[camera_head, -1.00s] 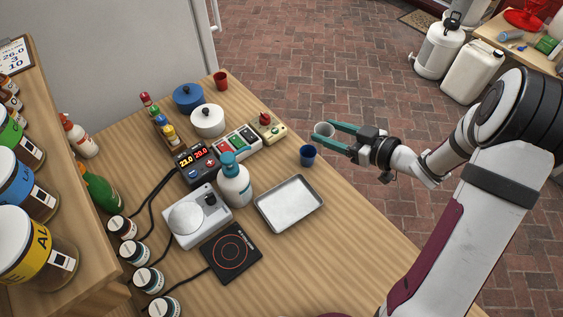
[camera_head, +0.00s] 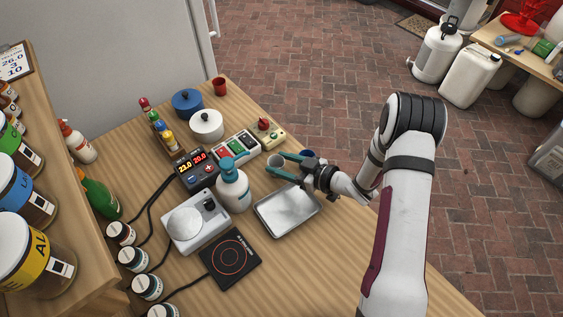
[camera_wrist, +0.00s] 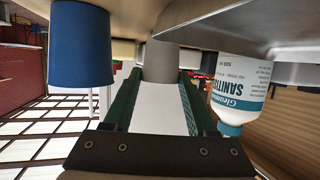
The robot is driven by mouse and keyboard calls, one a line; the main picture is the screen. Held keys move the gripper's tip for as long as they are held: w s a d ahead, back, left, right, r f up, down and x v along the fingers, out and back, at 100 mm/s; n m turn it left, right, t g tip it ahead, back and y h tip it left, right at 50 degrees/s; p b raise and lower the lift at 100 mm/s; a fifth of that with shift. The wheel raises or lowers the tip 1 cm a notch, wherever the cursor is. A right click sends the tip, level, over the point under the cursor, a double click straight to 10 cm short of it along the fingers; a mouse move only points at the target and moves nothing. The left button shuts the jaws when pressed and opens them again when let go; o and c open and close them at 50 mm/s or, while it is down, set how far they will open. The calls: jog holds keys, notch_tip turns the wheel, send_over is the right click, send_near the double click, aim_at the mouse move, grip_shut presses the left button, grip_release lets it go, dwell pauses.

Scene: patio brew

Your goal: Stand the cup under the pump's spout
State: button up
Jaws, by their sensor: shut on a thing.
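My gripper (camera_head: 284,167) is shut on a grey cup (camera_head: 275,161) and holds it above the far edge of the metal tray. In the wrist view the grey cup (camera_wrist: 160,62) sits between the green fingers. The white pump bottle (camera_head: 235,191) with a teal pump head (camera_head: 231,165) stands on the table to the left of the cup. Its label reads SANITISER in the wrist view (camera_wrist: 240,92), where it appears upside down. The cup and bottle are apart. The spout's exact direction is hard to make out.
A blue cup (camera_head: 308,155) stands just behind my gripper and is partly hidden; it shows in the wrist view (camera_wrist: 82,45). The metal tray (camera_head: 286,211) lies right of the bottle. A scale (camera_head: 188,221), hot plate (camera_head: 231,258), display unit (camera_head: 196,169) and button box (camera_head: 236,146) crowd the left.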

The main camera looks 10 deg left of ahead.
jog(key=shift+f, duration=0.15)
jog(key=o, duration=1.3)
